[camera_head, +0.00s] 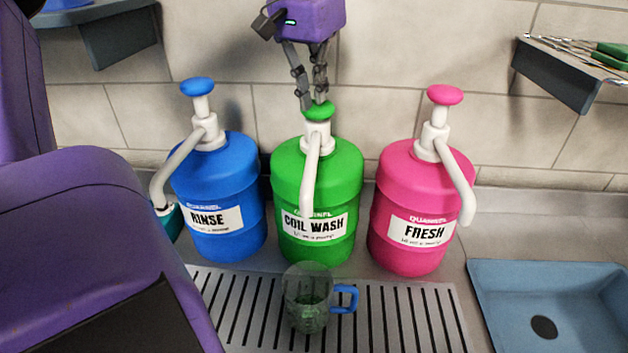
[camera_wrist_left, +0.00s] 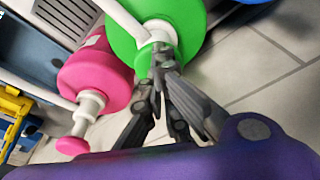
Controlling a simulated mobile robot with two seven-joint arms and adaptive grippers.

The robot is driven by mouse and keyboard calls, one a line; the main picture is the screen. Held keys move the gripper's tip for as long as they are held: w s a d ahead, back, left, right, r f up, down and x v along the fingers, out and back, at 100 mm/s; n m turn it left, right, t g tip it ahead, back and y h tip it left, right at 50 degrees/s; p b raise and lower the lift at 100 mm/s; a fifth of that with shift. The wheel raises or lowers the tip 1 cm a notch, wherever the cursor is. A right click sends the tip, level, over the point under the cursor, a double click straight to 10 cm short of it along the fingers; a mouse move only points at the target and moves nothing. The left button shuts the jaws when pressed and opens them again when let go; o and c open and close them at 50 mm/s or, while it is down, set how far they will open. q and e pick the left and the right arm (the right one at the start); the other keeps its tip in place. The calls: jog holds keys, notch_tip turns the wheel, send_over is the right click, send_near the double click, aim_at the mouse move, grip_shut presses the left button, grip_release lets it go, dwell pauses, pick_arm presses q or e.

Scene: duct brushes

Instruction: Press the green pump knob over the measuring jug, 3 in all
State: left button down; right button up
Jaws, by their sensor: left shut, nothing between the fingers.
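The green pump knob (camera_head: 319,111) tops the green COIL WASH bottle (camera_head: 318,180), which stands between the other two bottles. My left gripper (camera_head: 314,98) is shut and empty, its fingertips pointing down at the knob and appearing to touch it. In the left wrist view the fingertips (camera_wrist_left: 158,60) cover the knob, in front of the green bottle (camera_wrist_left: 150,30). The clear measuring jug (camera_head: 305,300) with a blue handle stands on the drain grate below the white spout (camera_head: 311,175). Its lower part looks greenish; I cannot tell the exact level. My right gripper is not in view.
The blue RINSE bottle (camera_head: 217,195) stands at left and the pink FRESH bottle (camera_head: 421,205) at right, each with a spout. A blue-grey basin (camera_head: 490,285) lies at right. A shelf (camera_head: 552,75) juts from the tiled wall. The slatted grate (camera_head: 400,310) is otherwise clear.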

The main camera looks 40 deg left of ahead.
pick_arm(q)
jog(key=shift+w+v, duration=0.2)
jog(key=shift+v, duration=0.7)
jog(key=shift+w+v, duration=0.2)
jog(key=shift+v, duration=0.7)
jog(key=shift+w+v, duration=0.15)
jog(key=shift+v, duration=0.8)
jog(key=shift+a, duration=0.1)
jog(key=shift+s+x, duration=0.2)
jog(key=shift+x, duration=0.7)
jog(key=shift+s+x, duration=0.2)
jog(key=shift+x, duration=0.7)
jog(key=shift+s+x, duration=0.15)
jog(key=shift+x, duration=0.8)
jog(key=shift+w+v, duration=0.2)
jog(key=shift+v, duration=0.75)
jog(key=shift+w+v, duration=0.2)
jog(key=shift+v, duration=0.7)
jog(key=shift+w+v, duration=0.2)
jog(key=shift+v, duration=0.75)
jog(key=shift+r, duration=0.2)
jog(key=shift+w+p+v, duration=0.1)
jog(key=shift+w+v, duration=0.1)
jog(key=shift+v, duration=0.75)
jog(key=shift+w+p+v, duration=0.15)
jog(key=shift+w+v, duration=0.05)
jog(key=shift+v, duration=0.75)
jog(key=shift+w+p+v, duration=0.1)
jog(key=shift+w+v, duration=0.1)
jog(key=shift+v, duration=0.75)
